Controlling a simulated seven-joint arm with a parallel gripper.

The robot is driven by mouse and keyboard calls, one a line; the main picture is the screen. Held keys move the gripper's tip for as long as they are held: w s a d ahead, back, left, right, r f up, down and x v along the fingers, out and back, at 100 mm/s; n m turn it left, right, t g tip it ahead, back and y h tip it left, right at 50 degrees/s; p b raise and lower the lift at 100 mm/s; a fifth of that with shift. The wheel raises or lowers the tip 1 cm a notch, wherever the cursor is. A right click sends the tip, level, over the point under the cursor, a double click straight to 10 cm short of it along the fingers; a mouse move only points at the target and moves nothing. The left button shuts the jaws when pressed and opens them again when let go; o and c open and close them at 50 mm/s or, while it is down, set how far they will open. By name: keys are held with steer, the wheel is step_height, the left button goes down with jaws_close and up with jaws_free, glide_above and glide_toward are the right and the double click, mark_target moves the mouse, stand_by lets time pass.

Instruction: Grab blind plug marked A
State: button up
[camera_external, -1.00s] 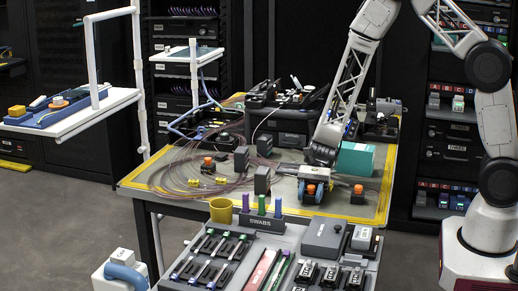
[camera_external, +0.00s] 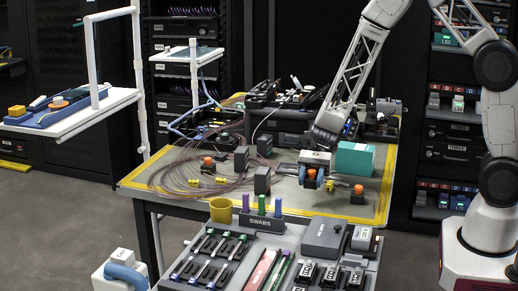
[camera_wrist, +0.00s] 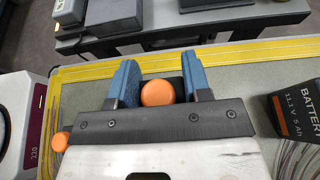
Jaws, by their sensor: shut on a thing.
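My gripper (camera_external: 314,179) is over the grey mat of the work table, with its blue fingers closed around an orange-topped dark plug. In the wrist view this held plug (camera_wrist: 158,92) sits between the two blue fingers. A second orange-topped plug (camera_external: 358,190) stands on a dark base just right of the gripper, and another orange-topped plug (camera_external: 208,163) stands further left. In the wrist view one orange cap (camera_wrist: 60,141) shows beyond the gripper body at left. No letter A is readable on any plug.
A teal box (camera_external: 355,159) stands behind and right of the gripper. Dark blocks (camera_external: 262,181) and coiled cables (camera_external: 170,172) lie to the left. In front are a swab holder (camera_external: 261,222) and a tool tray. A battery (camera_wrist: 298,102) shows right in the wrist view.

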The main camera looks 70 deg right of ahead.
mark_target(310, 180)
steer(key=shift+r, duration=2.45)
